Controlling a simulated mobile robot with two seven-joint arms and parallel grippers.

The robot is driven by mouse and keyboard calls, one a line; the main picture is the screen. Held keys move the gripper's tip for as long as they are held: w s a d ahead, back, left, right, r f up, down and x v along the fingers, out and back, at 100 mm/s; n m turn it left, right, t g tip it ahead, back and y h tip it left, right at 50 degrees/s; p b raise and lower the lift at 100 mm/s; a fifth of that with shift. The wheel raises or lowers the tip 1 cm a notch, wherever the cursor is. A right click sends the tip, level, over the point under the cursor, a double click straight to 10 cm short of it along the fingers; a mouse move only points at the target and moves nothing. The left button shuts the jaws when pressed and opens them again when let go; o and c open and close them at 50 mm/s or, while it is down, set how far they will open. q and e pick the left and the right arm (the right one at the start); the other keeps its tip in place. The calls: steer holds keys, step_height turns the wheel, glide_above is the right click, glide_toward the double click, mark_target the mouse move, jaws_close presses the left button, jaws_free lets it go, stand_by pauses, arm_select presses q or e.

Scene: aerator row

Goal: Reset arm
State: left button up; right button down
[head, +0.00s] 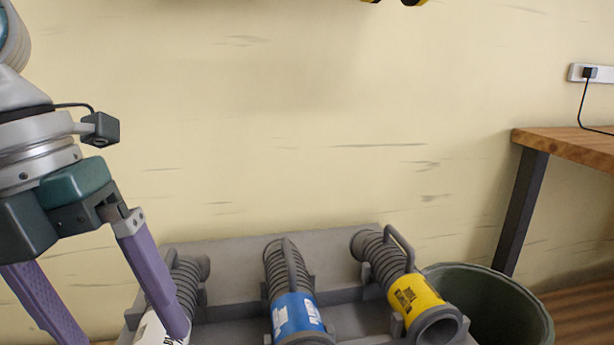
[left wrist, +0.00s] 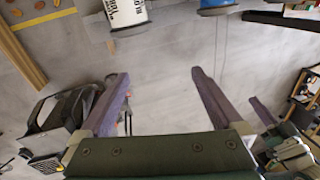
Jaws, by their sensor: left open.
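My left gripper (head: 128,336) hangs at the left in the head view with its two purple fingers spread and nothing between them. Its right finger overlaps the white-labelled aerator (head: 188,285) in the picture; I see no grip on it. A blue-labelled aerator (head: 296,314) and a yellow-labelled aerator (head: 416,296) lie in a row to its right in a grey rack (head: 222,255). In the left wrist view the open fingers (left wrist: 160,76) point toward the white (left wrist: 125,12) and blue (left wrist: 215,4) aerators, apart from both. A purple finger of my right gripper (left wrist: 262,110) appears at the right there; its opening is unclear.
A dark green bin (head: 500,305) stands right of the rack. A wooden table (head: 570,145) with a dark leg is at the right, near a wall socket (head: 592,73). A dark box-like object (left wrist: 60,112) is on the floor in the wrist view.

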arm_select(q)
steer(key=s+d+r+h+p, duration=0.3)
steer(key=d+r+h+p, duration=0.4)
steer(key=d+r+h, duration=0.8)
steer(key=w+d+r+n+t+h+p, duration=0.1)
steer(key=d+r+n+t+p, duration=0.15)
steer(key=r, duration=0.55)
steer(key=w+d+r+n+t+h+p, duration=0.1)
steer(key=d+r+n+t+p, duration=0.15)
steer(key=r, duration=0.55)
steer(key=w+a+r+n+t+y+p, duration=0.4)
steer(key=w+a+r+n+t+y, duration=0.3)
steer(key=n+t, duration=0.55)
steer(key=w+a+f+n+y+p, duration=0.1)
steer(key=a+f+n+y+p, duration=0.4)
steer(key=a+n+y, duration=0.55)
steer(key=s+a+f+n+g+y+p, duration=0.35)
steer(key=s+a+f+g+p, duration=0.2)
steer(key=s+f+g, duration=0.5)
steer(key=s+f+g+h+p, duration=0.2)
steer(key=s+f+g+p, duration=0.15)
steer(key=s, duration=0.85)
step_height(320, 180, up, 38)
steer(key=p, duration=3.6)
steer(key=shift+w+d+n, duration=0.3)
steer(key=shift+w+n, duration=0.1)
steer(key=shift+n, duration=0.05)
arm_select(e)
step_height(320, 180, up, 67)
steer(key=w, duration=0.1)
